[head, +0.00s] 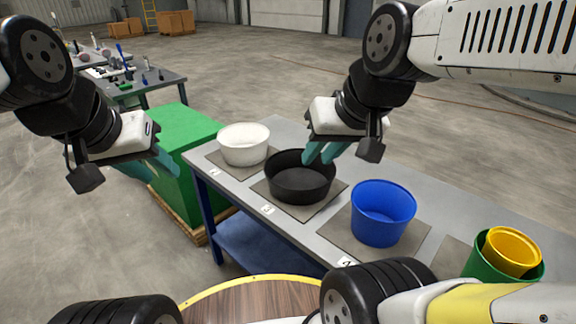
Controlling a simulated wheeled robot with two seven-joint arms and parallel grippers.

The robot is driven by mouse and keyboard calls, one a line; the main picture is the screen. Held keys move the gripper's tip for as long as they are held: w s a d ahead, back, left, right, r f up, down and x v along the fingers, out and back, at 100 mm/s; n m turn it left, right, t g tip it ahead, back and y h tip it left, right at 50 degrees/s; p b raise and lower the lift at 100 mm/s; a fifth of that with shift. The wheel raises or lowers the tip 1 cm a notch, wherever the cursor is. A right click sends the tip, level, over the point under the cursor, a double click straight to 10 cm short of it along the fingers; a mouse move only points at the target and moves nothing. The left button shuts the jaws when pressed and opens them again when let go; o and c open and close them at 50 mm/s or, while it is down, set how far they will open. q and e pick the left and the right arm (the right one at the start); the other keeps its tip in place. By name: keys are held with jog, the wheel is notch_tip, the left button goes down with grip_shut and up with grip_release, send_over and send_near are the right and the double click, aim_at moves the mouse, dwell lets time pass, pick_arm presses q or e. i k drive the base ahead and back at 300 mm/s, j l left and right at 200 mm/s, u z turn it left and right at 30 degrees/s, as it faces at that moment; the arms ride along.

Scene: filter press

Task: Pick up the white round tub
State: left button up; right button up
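The white round tub (244,146) stands upright on a grey mat at the far left end of the table (313,231). It looks empty. My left gripper (165,165) hangs left of the tub, in front of a green box, apart from the tub; its teal fingers overlap in this view. My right gripper (322,152) is right of the white tub, over the far rim of the black tub (301,178). Its two teal fingers show a small gap and hold nothing visible.
A blue tub (383,212) stands right of the black one. A yellow tub (511,250) sits inside a green tub (483,264) at the right end. The green box (177,170) stands left of the table. Another table (163,79) with small items is behind left.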

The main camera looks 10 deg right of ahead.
aim_at(242, 144)
jog(key=i+j+z, duration=0.25)
jog(key=i+j, duration=1.05)
